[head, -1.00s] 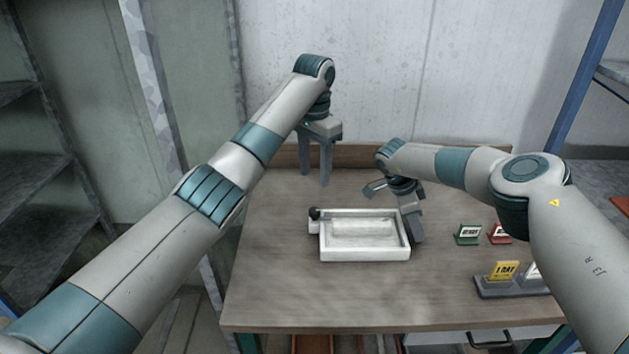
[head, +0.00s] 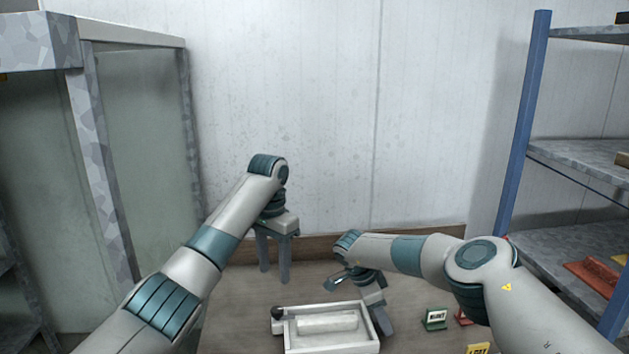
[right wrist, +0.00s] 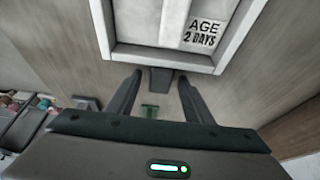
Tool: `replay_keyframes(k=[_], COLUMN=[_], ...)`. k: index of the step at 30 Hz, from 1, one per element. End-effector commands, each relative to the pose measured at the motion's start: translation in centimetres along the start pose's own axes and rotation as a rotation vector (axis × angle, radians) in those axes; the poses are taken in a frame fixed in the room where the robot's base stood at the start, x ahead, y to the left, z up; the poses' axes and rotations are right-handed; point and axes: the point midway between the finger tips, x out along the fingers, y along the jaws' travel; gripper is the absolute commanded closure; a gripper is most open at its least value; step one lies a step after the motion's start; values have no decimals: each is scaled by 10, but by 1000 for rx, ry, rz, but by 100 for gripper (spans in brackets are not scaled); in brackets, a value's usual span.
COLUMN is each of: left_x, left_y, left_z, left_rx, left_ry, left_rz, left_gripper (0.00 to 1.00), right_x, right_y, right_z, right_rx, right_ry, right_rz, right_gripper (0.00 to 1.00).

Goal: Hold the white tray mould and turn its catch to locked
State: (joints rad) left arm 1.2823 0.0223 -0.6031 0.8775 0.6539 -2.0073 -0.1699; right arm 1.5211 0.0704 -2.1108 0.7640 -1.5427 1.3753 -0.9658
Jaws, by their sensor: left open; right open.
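The white tray mould (head: 290,345) lies on the table at the bottom of the head view, its front close to the picture's lower edge. A black knob (head: 278,312), apparently the catch, sits at its back left corner. My left gripper (head: 275,278) is open and empty, pointing down above and behind that corner. My right gripper (head: 376,318) is open at the tray's right end. In the right wrist view its fingers (right wrist: 157,88) stand apart on either side of a dark grey tab at the tray's rim (right wrist: 165,59). A label on the tray reads "AGE 2 DAYS" (right wrist: 203,33).
A green sign (head: 435,318) and a yellow sign (head: 478,349) stand on the table right of the tray. A wall with a low wooden board (head: 330,243) closes the table's back. A shelf rack (head: 575,160) stands at the right.

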Motion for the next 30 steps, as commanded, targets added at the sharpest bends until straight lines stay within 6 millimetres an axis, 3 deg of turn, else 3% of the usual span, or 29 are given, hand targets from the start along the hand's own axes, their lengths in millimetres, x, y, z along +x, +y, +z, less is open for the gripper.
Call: replay_keyframes(k=[8,21,30], left_x=[0,0,0], left_y=[0,0,0], left_z=[0,0,0], left_rx=[0,0,0], left_ry=[0,0,0], left_rz=[0,0,0], left_gripper=[55,55,55], right_x=[-31,-103,-117], right_y=[-1,-1,0], right_z=[0,0,0], right_rx=[-1,1,1], right_ry=[0,0,0], right_rz=[-2,-1,0], right_gripper=[53,53,53])
